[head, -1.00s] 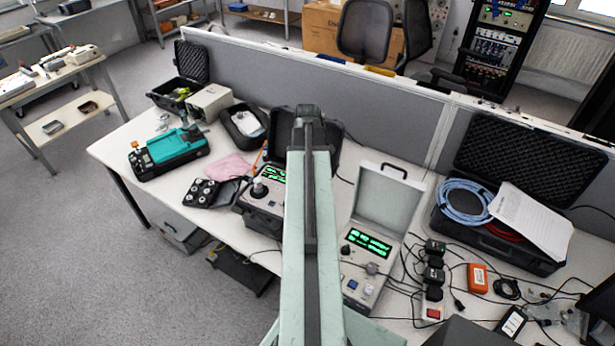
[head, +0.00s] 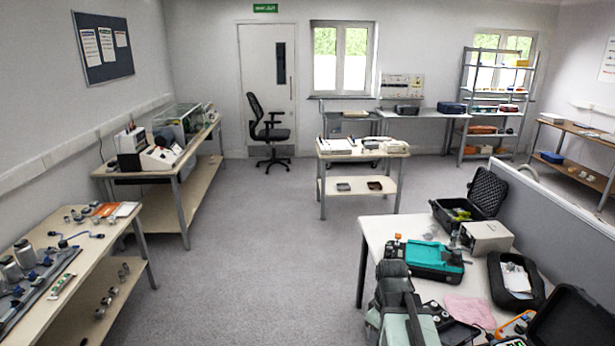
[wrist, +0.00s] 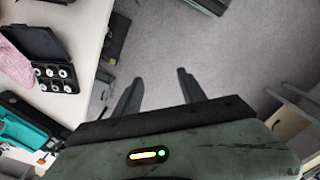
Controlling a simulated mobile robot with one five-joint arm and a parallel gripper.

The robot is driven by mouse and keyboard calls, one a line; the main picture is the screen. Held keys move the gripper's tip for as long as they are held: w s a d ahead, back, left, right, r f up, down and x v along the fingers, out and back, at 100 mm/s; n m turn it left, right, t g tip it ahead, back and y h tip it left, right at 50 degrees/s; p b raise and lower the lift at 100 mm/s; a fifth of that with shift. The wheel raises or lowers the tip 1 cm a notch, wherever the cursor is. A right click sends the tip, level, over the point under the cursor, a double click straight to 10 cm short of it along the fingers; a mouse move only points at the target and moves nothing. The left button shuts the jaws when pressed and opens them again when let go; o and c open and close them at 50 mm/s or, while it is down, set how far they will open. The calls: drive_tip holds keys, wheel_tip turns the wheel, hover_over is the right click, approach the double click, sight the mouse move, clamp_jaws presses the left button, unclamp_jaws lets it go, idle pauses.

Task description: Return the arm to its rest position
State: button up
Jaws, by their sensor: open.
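My gripper (wrist: 160,84) shows in the wrist view with its two dark fingers spread apart and nothing between them. It hangs above the grey carpet (wrist: 225,50), beside the edge of a white bench (wrist: 90,105). In the head view, part of my pale green and dark arm (head: 398,300) shows at the bottom, in front of the same bench (head: 378,232). I cannot make out the fingers in the head view.
A black case of small round parts (wrist: 52,62), a pink cloth (wrist: 18,45) and a teal instrument (head: 425,260) are on the bench. A small table (head: 360,158) stands beyond, and benches line the left wall. The carpet between (head: 250,250) is clear.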

drive_tip(key=s+a+m, duration=0.1)
drive_tip(key=a+m, duration=0.6)
drive_tip(key=a, duration=0.1)
drive_tip(key=shift+s+a+f+m, duration=0.25)
drive_tip(key=shift+s+a+m, duration=0.1)
drive_tip(key=shift+s+m, duration=0.05)
drive_tip(key=shift+c, duration=0.2)
